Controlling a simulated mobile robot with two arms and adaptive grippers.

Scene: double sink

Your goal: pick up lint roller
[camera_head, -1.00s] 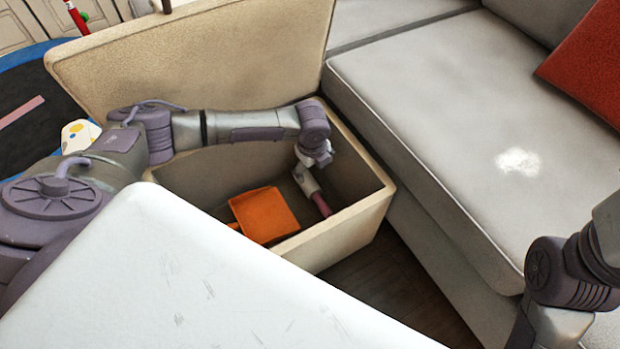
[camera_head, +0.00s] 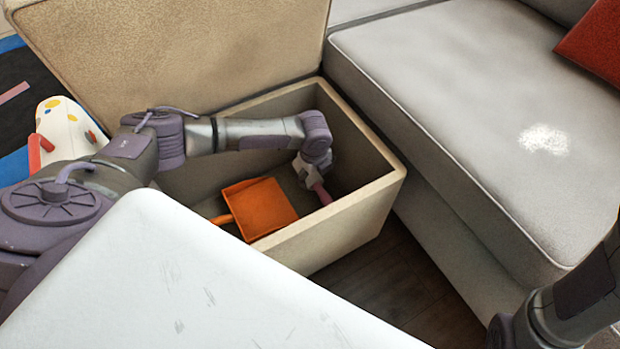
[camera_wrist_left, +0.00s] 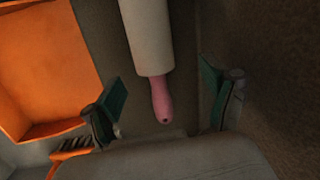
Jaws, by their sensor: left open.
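The lint roller has a white cylinder and a pink handle. In the left wrist view the lint roller (camera_wrist_left: 150,38) lies inside the storage box, its handle toward the gripper. In the head view only the pink part of the lint roller (camera_head: 322,194) shows clearly; my gripper hides the rest. My left gripper (camera_head: 313,180) reaches down into the box at the roller. In the left wrist view the left gripper (camera_wrist_left: 163,92) is open, its fingers on either side of the handle, with gaps on both sides. My right gripper is out of view.
The beige storage box (camera_head: 345,225) stands open, its lid (camera_head: 170,50) raised behind. An orange dustpan (camera_head: 260,205) lies in the box beside the roller. A grey sofa (camera_head: 450,100) stands at right, and a white surface (camera_head: 190,280) fills the foreground.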

